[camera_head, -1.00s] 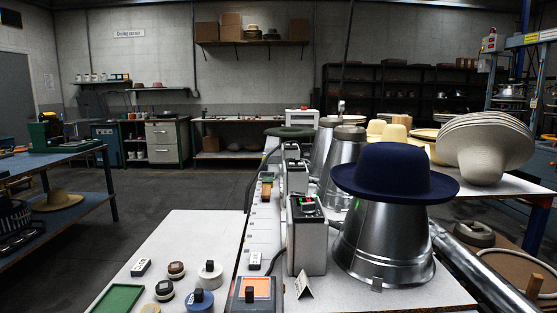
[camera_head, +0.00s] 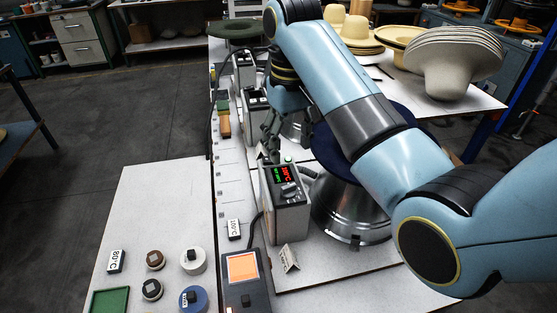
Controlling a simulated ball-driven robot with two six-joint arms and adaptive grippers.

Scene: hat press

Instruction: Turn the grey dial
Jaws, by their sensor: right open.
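My right arm reaches in from the right, across the press. Its gripper (camera_head: 270,152) points down just behind the box, apart from the dial, and is open and empty. The arm hides much of the navy hat (camera_head: 325,150) on the press. My left gripper is not in view.
More control boxes (camera_head: 256,103) stand in a row behind. On the near table are an orange-screened device (camera_head: 243,270), a folded card (camera_head: 289,258), several small round pieces (camera_head: 193,261), a green tray (camera_head: 110,300) and temperature labels (camera_head: 234,229). Stacked pale hats (camera_head: 450,55) are at the back right.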

